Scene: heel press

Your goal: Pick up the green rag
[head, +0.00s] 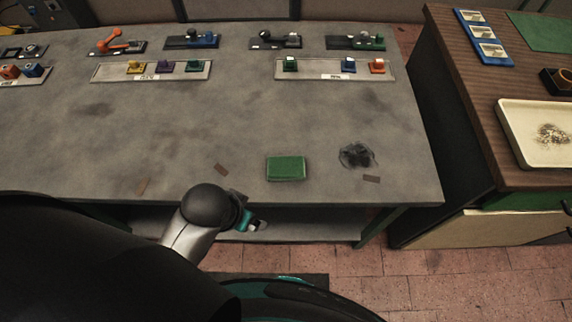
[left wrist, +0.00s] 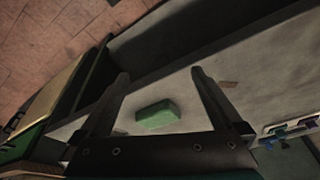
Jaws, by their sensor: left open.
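The green rag (head: 286,168) is a folded, flat rectangular block lying on the grey table (head: 240,120) near its front edge. In the left wrist view the rag (left wrist: 158,114) lies beyond and between the two fingers. My left gripper (head: 256,226) is at the front edge of the table, to the left of the rag and nearer to me. In the left wrist view my left gripper (left wrist: 160,76) is open with nothing between its fingers, apart from the rag. My right gripper does not show in either view.
Small brown strips (head: 221,169) lie nearby. Trays with coloured blocks (head: 335,70) and small fixtures (head: 192,41) line the back. The table's middle is clear.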

